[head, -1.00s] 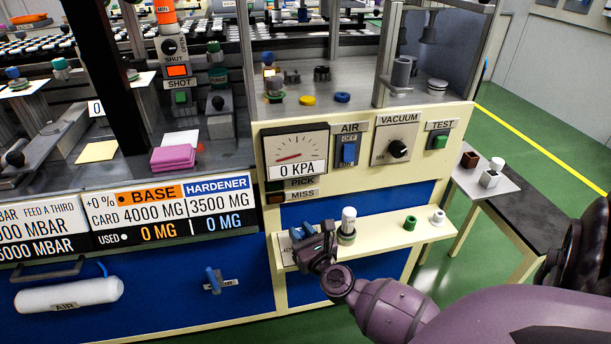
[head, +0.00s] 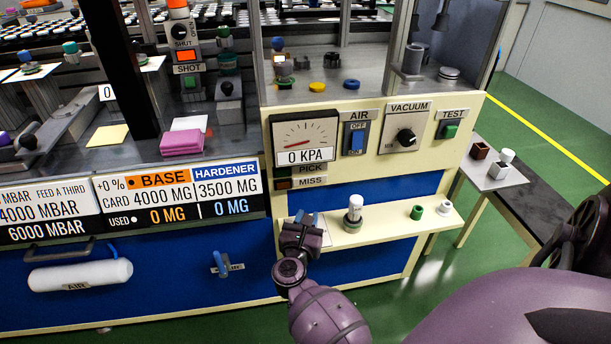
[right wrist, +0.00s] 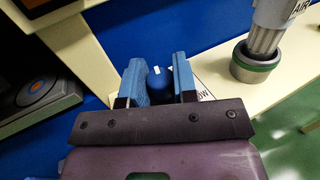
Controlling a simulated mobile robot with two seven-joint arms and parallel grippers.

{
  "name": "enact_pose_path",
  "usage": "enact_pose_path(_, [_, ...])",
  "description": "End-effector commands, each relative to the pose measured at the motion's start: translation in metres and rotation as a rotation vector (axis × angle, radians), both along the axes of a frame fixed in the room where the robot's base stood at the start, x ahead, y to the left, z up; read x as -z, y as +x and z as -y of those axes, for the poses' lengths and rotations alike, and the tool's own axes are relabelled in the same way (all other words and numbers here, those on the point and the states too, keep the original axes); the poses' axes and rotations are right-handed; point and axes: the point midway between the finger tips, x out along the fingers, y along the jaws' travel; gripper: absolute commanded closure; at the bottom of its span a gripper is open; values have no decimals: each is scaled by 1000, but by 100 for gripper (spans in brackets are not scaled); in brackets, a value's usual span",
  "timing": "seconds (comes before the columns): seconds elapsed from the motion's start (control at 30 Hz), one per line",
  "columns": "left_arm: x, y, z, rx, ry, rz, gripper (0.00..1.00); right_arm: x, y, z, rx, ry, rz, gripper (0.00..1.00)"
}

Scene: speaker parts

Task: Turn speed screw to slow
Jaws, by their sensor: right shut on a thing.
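The speed screw (right wrist: 158,88) shows in the right wrist view as a dark blue knob with a white mark on top. My right gripper (right wrist: 157,72) has its two blue fingers on either side of it and is shut on it. A white label (right wrist: 205,95), ending in "OW", lies beside the right finger and is partly hidden. In the head view my right gripper (head: 303,222) is at the left end of the cream shelf (head: 385,229) and hides the screw there. My left gripper is not in view.
A white-topped cylinder in a green-banded base (head: 354,213) stands on the shelf just right of the gripper. A green ring (head: 416,212) and a white ring (head: 445,208) are farther right. The vacuum knob (head: 406,137) and gauge (head: 305,141) are above.

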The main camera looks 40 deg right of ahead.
Motion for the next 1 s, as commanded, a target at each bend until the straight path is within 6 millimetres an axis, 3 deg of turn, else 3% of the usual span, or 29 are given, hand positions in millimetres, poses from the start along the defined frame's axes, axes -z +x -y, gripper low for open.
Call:
enact_pose_path(0.67, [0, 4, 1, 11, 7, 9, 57, -1, 0, 1, 61, -2, 1, 97])
enact_pose_path(0.7, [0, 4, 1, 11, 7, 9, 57, -1, 0, 1, 61, -2, 1, 69])
enact_pose_path(0.8, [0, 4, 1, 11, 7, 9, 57, -1, 0, 1, 61, -2, 1, 53])
enact_pose_path(0.87, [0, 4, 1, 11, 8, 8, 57, -1, 0, 1, 60, -2, 1, 48])
enact_pose_path(1.0, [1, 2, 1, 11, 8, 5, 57, 0, 0, 0, 60, -1, 1, 48])
